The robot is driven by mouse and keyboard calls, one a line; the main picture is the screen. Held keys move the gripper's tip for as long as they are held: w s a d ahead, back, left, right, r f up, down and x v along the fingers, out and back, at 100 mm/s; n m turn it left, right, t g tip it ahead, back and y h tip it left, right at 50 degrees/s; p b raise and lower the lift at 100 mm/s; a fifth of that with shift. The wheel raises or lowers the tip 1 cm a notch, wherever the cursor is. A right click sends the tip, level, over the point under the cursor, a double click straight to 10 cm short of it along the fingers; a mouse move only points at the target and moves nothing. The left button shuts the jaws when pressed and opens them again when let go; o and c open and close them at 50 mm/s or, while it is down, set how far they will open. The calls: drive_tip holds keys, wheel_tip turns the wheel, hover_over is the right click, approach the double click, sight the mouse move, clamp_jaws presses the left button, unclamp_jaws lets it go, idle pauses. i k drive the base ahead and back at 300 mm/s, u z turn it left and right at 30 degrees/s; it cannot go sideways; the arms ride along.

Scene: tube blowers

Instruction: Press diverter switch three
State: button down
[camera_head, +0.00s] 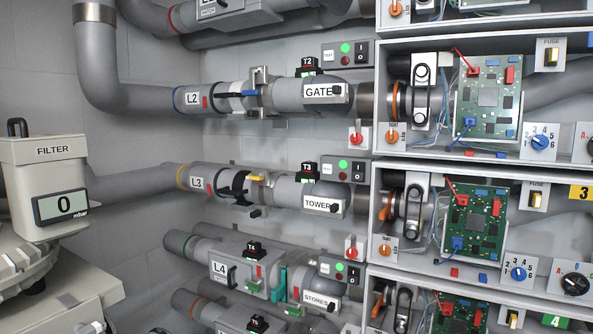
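The third pipe row, marked L3 (197,183), runs across the middle and ends in a diverter labelled TOWER (317,204). A grey control box above its right end carries a lit green button (343,165) and a black rocker switch (358,171) with white marks. A black block tagged T3 (309,169) sits on the pipe to the left of that box. I cannot tell the rocker's position, or which of these parts is called diverter switch three. My gripper is not in view.
Similar rows lie above, labelled GATE (318,92), and below, labelled STORES (316,299). Open cabinets with green circuit boards (473,217) fill the right. A filter unit (45,180) reading 0 stands at the left. Pipes and valves crowd the wall.

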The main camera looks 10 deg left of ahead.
sight(358, 169)
drive_tip(key=u, duration=1.05)
drive_tip(key=i, duration=1.05)
drive_tip(key=u, duration=1.05)
